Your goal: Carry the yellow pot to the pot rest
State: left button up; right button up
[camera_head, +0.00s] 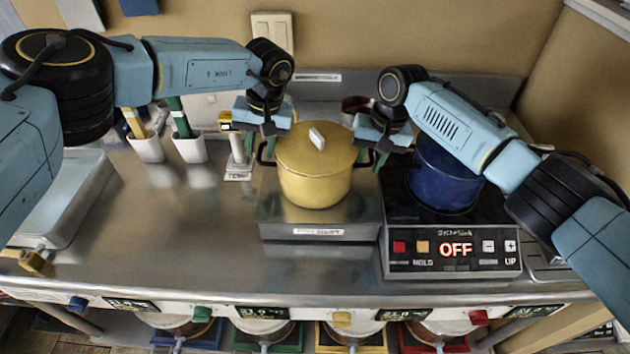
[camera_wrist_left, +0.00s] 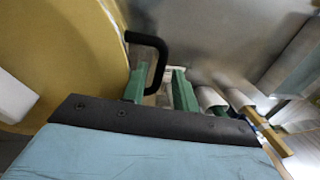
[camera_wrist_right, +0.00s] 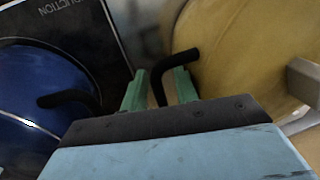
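The yellow pot (camera_head: 312,180), with a yellow lid and a pale knob, stands upright on a raised steel block (camera_head: 318,232) with a small label too small to read. My left gripper (camera_head: 262,142) is at the pot's left handle; in the left wrist view the black handle (camera_wrist_left: 158,58) lies between its green fingers (camera_wrist_left: 160,88), which stand apart. My right gripper (camera_head: 377,157) is at the right handle; in the right wrist view that handle (camera_wrist_right: 172,64) lies between its parted fingers (camera_wrist_right: 160,86). Whether the block is the pot rest cannot be told.
A blue pot (camera_head: 442,180) stands on the black induction hob (camera_head: 452,250), whose display reads OFF, close right of my right gripper. White holders (camera_head: 188,148) and a small stand (camera_head: 238,160) are to the left. The left-middle counter (camera_head: 165,230) is clear.

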jog(key=shift+a+r, duration=0.1)
pick_arm(q)
notch_tip(320, 180, up, 6)
jog(key=d, duration=0.1)
jog(key=shift+d+r, duration=0.15)
jog(key=shift+r, duration=0.1)
pick_arm(e)
notch_tip(320, 180, up, 12)
jog(key=d, duration=0.2)
jog(key=shift+d, duration=0.25)
